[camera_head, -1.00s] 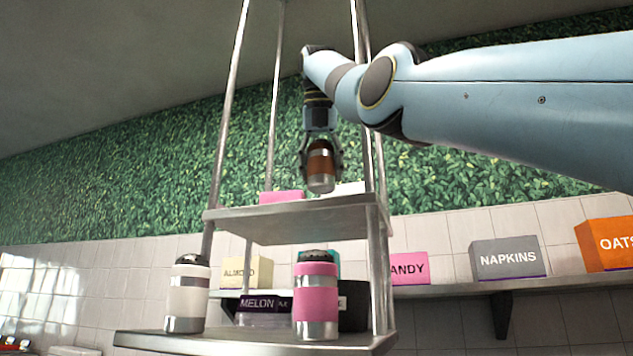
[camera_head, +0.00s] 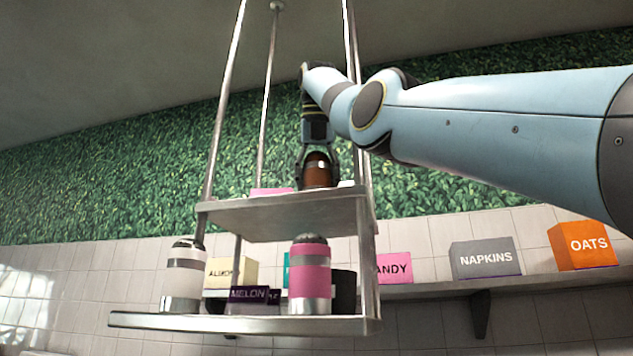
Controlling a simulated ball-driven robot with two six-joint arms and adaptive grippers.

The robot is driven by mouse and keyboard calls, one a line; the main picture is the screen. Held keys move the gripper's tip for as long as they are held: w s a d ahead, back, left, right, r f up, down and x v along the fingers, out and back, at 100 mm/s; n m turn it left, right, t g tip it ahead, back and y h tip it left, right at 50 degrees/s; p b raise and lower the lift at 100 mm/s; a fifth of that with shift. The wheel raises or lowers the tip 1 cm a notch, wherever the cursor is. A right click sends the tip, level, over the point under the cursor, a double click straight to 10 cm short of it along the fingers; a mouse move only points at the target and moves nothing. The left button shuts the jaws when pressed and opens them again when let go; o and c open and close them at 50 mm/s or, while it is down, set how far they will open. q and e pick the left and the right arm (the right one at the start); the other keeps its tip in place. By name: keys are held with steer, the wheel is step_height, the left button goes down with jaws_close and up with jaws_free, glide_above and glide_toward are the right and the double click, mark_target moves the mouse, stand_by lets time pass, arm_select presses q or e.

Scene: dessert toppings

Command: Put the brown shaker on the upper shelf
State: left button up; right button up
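The brown shaker (camera_head: 317,174) is at the upper shelf (camera_head: 285,208) of the hanging metal rack, with its lower end at or just behind the shelf's front edge. Its base is hidden, so I cannot tell if it touches the shelf. My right gripper (camera_head: 317,160) comes down from above, with its fingers around the shaker's upper part. My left gripper is not in view.
On the lower shelf (camera_head: 240,323) stand a white shaker (camera_head: 183,278) at the left and a pink shaker (camera_head: 310,275) at the right. Rack poles flank the upper shelf. Behind are boxes, including a grey napkins box (camera_head: 486,259) and an orange oats box (camera_head: 582,246).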

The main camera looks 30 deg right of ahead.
steer(key=o, duration=0.4)
steer(key=shift+w, duration=0.1)
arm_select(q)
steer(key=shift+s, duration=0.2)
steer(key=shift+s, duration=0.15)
arm_select(e)
steer(key=shift+r+p, duration=0.25)
steer(key=shift+p, duration=0.05)
arm_select(q)
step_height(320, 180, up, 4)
steer(key=p, duration=0.3)
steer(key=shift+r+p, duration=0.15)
steer(key=shift+p, duration=0.25)
arm_select(e)
steer(key=v, duration=1.2)
steer(key=shift+f, duration=0.1)
